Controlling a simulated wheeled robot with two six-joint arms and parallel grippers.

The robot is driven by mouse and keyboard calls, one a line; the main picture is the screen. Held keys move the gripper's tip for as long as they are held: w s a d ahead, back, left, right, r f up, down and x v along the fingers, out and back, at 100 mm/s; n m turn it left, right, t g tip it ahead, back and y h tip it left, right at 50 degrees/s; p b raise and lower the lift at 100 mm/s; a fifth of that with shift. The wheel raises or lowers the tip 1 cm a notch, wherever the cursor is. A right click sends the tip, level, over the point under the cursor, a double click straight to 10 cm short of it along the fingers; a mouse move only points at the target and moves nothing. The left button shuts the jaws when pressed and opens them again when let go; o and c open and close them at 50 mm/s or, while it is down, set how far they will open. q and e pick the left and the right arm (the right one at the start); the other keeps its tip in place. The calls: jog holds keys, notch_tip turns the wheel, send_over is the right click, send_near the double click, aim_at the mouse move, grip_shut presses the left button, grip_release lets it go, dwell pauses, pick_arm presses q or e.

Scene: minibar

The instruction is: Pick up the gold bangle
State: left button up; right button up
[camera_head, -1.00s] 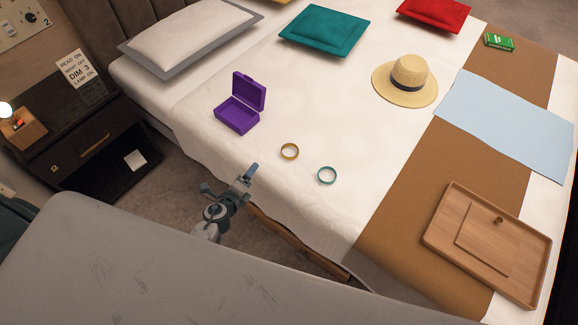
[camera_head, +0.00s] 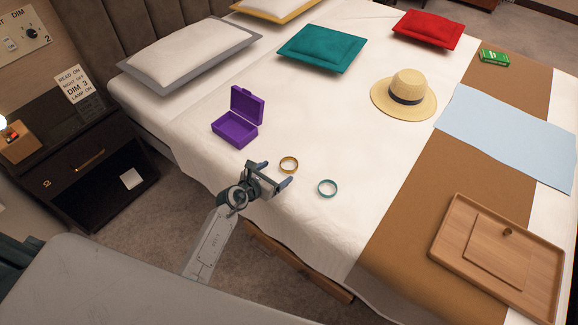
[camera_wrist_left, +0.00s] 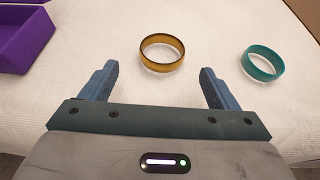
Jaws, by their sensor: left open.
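The gold bangle (camera_head: 289,165) lies flat on the white bed cover near the bed's front edge. In the left wrist view the gold bangle (camera_wrist_left: 162,53) is a ring centred a little beyond the fingertips, in line with the gap between them. My left gripper (camera_head: 270,174) is open and empty, at the bed's edge just short of the bangle. Its two blue fingers (camera_wrist_left: 158,72) stand apart on either side in the wrist view. I cannot tell its exact height above the cover. My right gripper is not in view.
A teal bangle (camera_head: 327,188) lies to the right of the gold one. An open purple box (camera_head: 236,131) stands to the left. The cover beyond the bangle is clear.

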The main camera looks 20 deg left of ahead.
aim_at(293, 161)
pick_arm(q)
jog(key=x, duration=0.5)
jog(key=shift+w+d+r+b, duration=0.1)
jog(key=shift+d+b, duration=0.1)
jog(key=shift+b, duration=0.15)
jog(key=shift+w, duration=0.2)
jog(key=c, duration=1.1)
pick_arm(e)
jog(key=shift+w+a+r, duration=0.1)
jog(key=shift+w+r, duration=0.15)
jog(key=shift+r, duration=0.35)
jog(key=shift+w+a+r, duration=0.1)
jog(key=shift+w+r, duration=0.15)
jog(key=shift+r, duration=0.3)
